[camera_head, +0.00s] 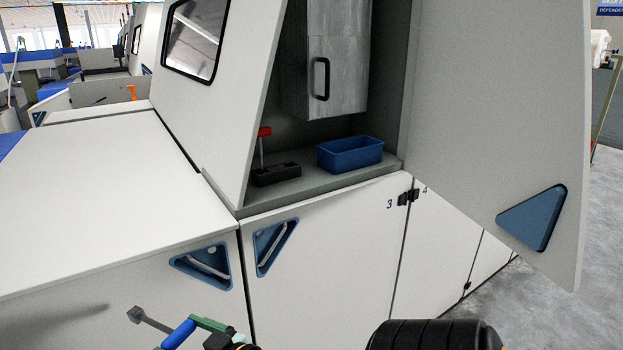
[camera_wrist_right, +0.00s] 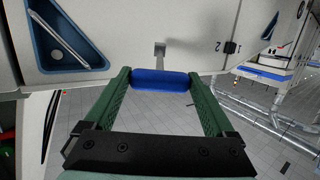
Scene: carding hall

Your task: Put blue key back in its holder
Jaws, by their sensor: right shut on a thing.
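The blue key has a blue handle (camera_head: 178,334) and a grey shaft with a squared end; it also shows in the right wrist view (camera_wrist_right: 160,80). My right gripper (camera_head: 183,333) has green fingers and is shut on the handle, one finger at each end. The key is held tilted in front of the white cabinet fronts, its shaft pointing up-left in the head view. A black holder block (camera_head: 282,174) sits on the shelf of the open cabinet. A red-handled key (camera_head: 264,133) stands upright at its left end. My left gripper is not in view.
A blue bin (camera_head: 350,153) stands right of the holder. A grey box with a black handle (camera_head: 338,75) is above it. The open door (camera_head: 490,110) sticks out at the right. A white top (camera_head: 90,190) at the left is clear.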

